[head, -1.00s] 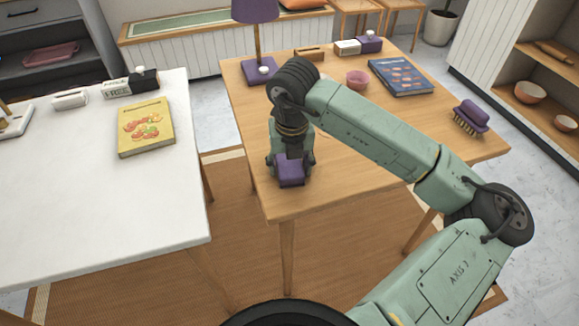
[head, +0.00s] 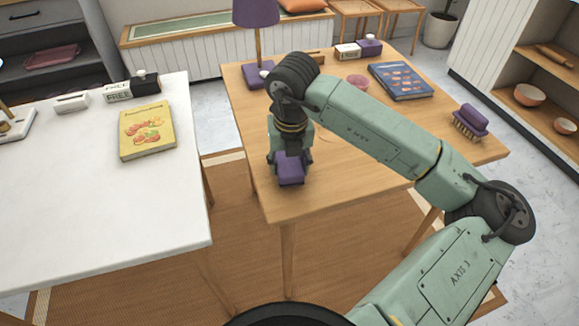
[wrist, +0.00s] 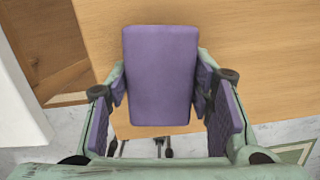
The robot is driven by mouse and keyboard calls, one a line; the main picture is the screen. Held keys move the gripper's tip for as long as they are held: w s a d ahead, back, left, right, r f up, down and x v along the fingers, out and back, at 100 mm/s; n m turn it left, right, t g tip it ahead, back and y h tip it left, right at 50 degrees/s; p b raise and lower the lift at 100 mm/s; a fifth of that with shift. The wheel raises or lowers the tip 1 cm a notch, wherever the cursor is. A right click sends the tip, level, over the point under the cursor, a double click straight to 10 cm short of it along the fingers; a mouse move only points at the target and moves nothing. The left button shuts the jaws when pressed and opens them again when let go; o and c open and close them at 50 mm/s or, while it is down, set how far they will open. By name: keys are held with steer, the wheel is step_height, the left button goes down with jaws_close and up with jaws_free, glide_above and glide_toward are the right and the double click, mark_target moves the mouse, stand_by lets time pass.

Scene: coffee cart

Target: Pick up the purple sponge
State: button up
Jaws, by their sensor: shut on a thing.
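The purple sponge (head: 290,170) is a block near the front left corner of the wooden table (head: 350,160). My gripper (head: 290,160) points down over that corner with its fingers on either side of the sponge. In the wrist view the sponge (wrist: 160,72) sits between the two purple-padded fingers of my gripper (wrist: 160,100), which is shut on it. Whether the sponge's underside touches the table cannot be told.
A purple brush (head: 470,120) lies at the table's right. A blue book (head: 400,80), a pink bowl (head: 358,82) and a purple lamp (head: 256,15) stand farther back. A white table (head: 90,200) with a yellow book (head: 147,131) is to the left.

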steer(key=shift+r, duration=0.75)
steer(key=s+a+r+b, duration=0.1)
steer(key=s+b, duration=0.1)
steer(key=s, duration=0.5)
steer(key=s+a+b, duration=0.2)
steer(key=s, duration=0.6)
steer(key=shift+s+a+r, duration=0.15)
steer(key=shift+s+r, duration=0.15)
steer(key=shift+r, duration=0.1)
steer(key=o, duration=0.4)
steer(key=c, duration=0.5)
